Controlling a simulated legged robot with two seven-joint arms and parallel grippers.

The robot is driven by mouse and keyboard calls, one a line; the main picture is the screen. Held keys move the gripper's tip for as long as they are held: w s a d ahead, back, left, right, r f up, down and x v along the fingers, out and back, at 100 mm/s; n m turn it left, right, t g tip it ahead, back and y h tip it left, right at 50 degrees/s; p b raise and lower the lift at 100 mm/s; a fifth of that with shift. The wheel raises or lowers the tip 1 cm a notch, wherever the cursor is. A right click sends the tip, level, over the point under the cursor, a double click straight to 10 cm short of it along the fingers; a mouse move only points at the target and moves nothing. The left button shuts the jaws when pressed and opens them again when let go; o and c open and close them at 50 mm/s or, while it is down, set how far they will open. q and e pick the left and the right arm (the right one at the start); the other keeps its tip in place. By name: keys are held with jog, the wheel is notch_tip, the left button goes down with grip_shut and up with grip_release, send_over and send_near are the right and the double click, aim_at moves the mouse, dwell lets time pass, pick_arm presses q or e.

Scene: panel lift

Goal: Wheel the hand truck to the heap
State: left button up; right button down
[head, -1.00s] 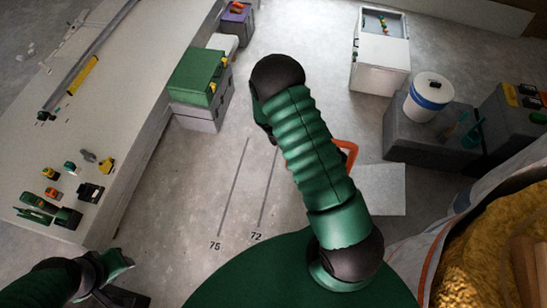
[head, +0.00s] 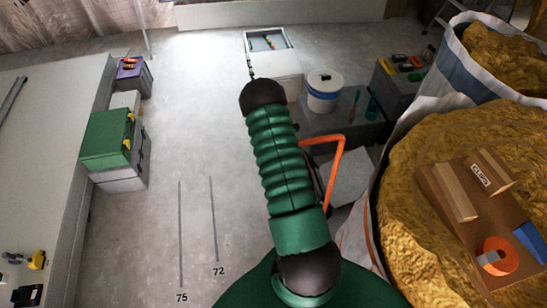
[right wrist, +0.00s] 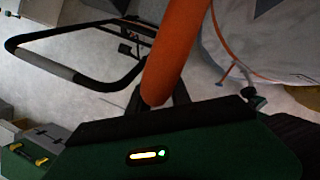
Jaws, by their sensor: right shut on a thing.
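The hand truck shows in the head view as an orange bent tube (head: 336,163) on the right of my green arm; the arm hides most of the rest. In the right wrist view its orange tube (right wrist: 178,48) runs down into my right gripper (right wrist: 160,103), which is shut on it. Two large whitish bags stand on the right of the head view. Yellow-brown loose material (head: 405,190) is heaped in the near one and more (head: 500,55) in the far one. My left gripper is out of view.
A green case (head: 105,140) on grey boxes stands beside the long pale bench (head: 50,110) on the left. A white bucket (head: 323,95) and dark boxes stand ahead-right. The floor between, with lines marked 75 and 72, is clear.

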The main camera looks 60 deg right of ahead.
jog(key=shift+s+d+f, duration=0.1)
jog(key=shift+s+d, duration=0.15)
jog(key=shift+s, duration=0.2)
jog(key=shift+s+d, duration=0.2)
jog(key=shift+s, duration=0.25)
jog(key=c, duration=1.3)
grip_release()
jog(key=shift+o, duration=0.6)
jog(key=shift+d, duration=0.15)
jog(key=shift+w, duration=0.1)
jog(key=b+v, duration=0.1)
jog(key=v, duration=1.5)
jog(key=shift+r, duration=0.35)
